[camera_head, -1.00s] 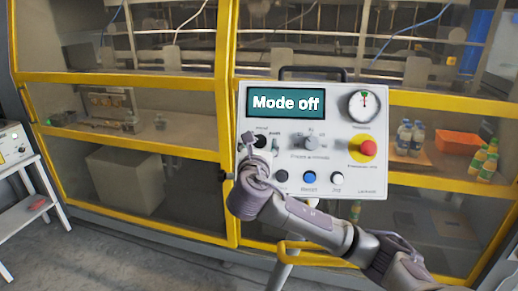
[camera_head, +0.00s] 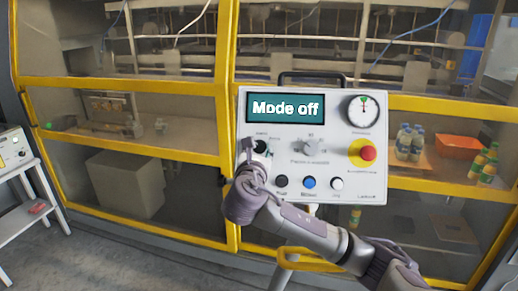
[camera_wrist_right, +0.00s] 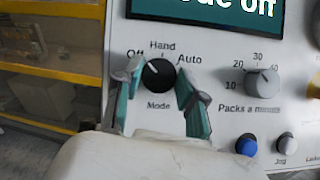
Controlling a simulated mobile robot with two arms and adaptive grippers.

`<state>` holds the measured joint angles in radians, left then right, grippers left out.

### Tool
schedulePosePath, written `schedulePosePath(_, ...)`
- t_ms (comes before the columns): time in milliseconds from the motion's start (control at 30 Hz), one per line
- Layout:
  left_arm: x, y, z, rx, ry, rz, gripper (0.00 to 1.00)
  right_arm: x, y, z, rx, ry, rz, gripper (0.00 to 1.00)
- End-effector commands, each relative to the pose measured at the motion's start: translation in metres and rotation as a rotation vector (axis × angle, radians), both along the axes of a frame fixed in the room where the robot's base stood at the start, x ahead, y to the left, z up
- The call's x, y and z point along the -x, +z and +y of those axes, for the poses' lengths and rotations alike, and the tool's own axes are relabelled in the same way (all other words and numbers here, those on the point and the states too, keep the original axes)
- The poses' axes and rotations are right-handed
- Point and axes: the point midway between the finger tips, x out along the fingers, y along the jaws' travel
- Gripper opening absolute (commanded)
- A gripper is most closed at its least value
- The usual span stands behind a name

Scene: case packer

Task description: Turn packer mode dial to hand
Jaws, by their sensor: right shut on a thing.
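The black mode dial (camera_wrist_right: 158,75) sits at the upper left of the white control panel (camera_head: 228,0), under printed Off, Hand and Auto marks. Its white pointer line leans up and left, toward the gap between Off and Hand. The panel's display (camera_head: 284,108) reads "Mode off". My right gripper (camera_wrist_right: 161,80) is shut on the dial, with its teal-padded fingers on either side of it. In the head view my right gripper (camera_head: 256,157) partly covers the dial (camera_head: 261,146). My left gripper is not in view.
The packs-a-minute knob (camera_wrist_right: 262,83) is right of the dial. Below are black, blue (camera_head: 309,183) and white push buttons. A red emergency stop (camera_head: 367,153) on yellow and a gauge (camera_head: 363,110) are at the right. The yellow-framed packer stands behind.

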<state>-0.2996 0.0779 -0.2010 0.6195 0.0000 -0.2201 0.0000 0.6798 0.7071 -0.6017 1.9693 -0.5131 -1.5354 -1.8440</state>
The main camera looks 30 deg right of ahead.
Motion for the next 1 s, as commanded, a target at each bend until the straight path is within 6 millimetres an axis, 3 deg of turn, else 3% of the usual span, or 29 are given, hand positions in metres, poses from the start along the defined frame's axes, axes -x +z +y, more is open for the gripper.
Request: schedulePosePath(1000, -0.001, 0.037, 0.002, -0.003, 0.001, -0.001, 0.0, -0.004, 0.001, 0.004, -0.504, -0.37, -0.392, 0.05)
